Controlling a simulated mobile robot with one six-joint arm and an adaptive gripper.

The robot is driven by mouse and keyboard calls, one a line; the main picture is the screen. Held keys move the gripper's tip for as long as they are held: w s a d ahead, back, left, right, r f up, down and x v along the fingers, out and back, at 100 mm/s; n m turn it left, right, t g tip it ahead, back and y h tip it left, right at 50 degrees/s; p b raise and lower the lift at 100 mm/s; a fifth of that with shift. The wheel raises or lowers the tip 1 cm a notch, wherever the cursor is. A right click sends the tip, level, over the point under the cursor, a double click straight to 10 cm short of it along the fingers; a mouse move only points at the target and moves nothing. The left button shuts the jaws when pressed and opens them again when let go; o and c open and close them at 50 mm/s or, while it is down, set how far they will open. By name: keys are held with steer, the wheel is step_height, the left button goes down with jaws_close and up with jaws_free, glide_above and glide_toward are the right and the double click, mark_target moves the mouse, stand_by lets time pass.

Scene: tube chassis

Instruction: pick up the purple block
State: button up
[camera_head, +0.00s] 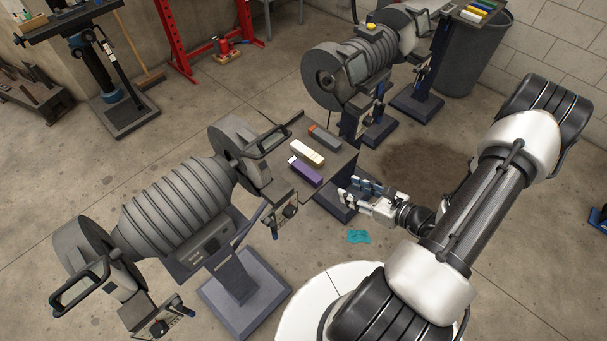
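The purple block (306,172) is long and narrow, with a pale end at its upper left. It lies flat on a dark grey shelf (338,158) between the two grey machines, at the near side of a row of blocks. My gripper (356,190) is to the right of the purple block, apart from it, with its fingers pointing left toward the shelf. The fingers look spread, with a gap between them and nothing visible in it. Nothing hides the purple block.
A large ribbed grey machine (172,212) stands left, another (362,70) behind. A teal cloth (358,237) lies on the floor.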

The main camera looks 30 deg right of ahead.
steer(key=b, duration=0.2)
glide_toward(311, 174)
steer(key=x, duration=0.4)
steer(key=b+x, duration=0.2)
steer(key=x, duration=0.3)
steer(key=shift+w, duration=0.1)
jaws_close()
step_height(311, 174, up, 19)
steer(key=p, duration=0.5)
steer(key=shift+r, duration=0.15)
